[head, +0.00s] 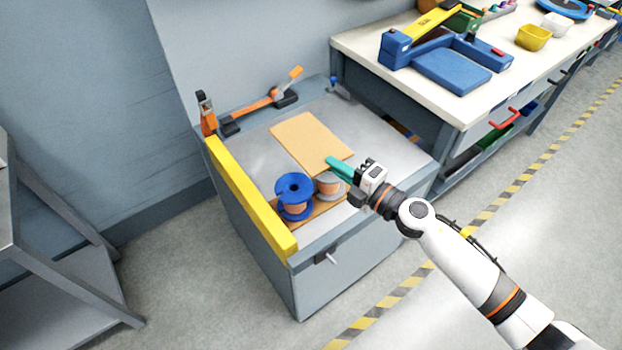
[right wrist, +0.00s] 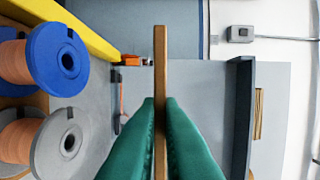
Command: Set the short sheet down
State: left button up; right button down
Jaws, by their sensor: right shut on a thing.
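The short sheet (head: 308,138) is a thin tan wooden board above the grey top of the cabinet (head: 375,150). My right gripper (head: 334,163) has teal fingers and is shut on the sheet's near edge. In the right wrist view the sheet (right wrist: 160,70) shows edge-on as a thin strip between the two teal fingers (right wrist: 160,110). I cannot tell whether its far end touches the cabinet top. A blue-flanged spool (head: 294,190) and a grey-flanged spool (head: 329,186), both with copper-coloured windings, stand close on the near side. My left gripper is out of view.
Another tan board (head: 325,208) lies under the spools. A yellow rail (head: 248,195) runs along the cabinet's left edge. An orange and black device (head: 262,103) lies along the back. A workbench (head: 360,45) with blue fixtures stands to the right. Bare grey top shows around the sheet.

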notch_tip(320, 180, down, 10)
jog(key=b, duration=0.3)
jog(key=shift+w+b, duration=0.2)
jog(key=shift+b, duration=0.1)
jog(key=shift+f+b, duration=0.6)
jog(key=shift+f, duration=0.1)
jog(key=c, duration=1.6)
grip_release()
jog(key=shift+r, duration=0.1)
